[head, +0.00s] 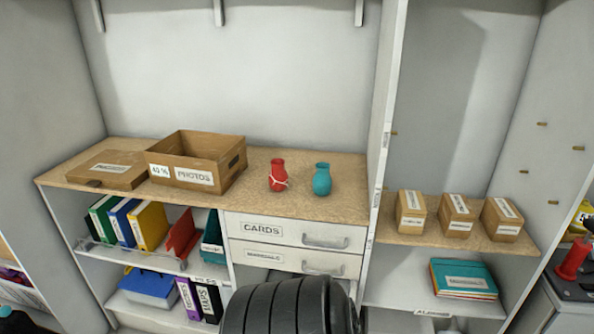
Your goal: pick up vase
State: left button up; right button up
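Two small vases stand upright side by side on the wooden counter top (340,203). The red vase (278,175) has a pale band around its body and is on the left. The teal vase (322,180) is just to its right, with a narrow gap between them. Neither of my grippers can be made out in the head view, and nothing touches the vases.
An open cardboard box (198,163) labelled PHOTOS stands left of the vases, beside its flat lid (107,170). A tall white divider (385,130) rises to their right. Small cartons (456,216) stand beyond it. Drawers (297,235) lie below. A black ribbed shape (290,308) fills the bottom centre.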

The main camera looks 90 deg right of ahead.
aim_at(322, 179)
jog(key=i+l+z, duration=0.25)
jog(key=i+z, duration=0.2)
jog(key=i+l+z, duration=0.1)
jog(key=i+z, duration=0.85)
jog(key=i+j+z, duration=0.25)
jog(key=z, duration=0.25)
jog(key=i+j, duration=0.05)
jog(key=i, duration=0.05)
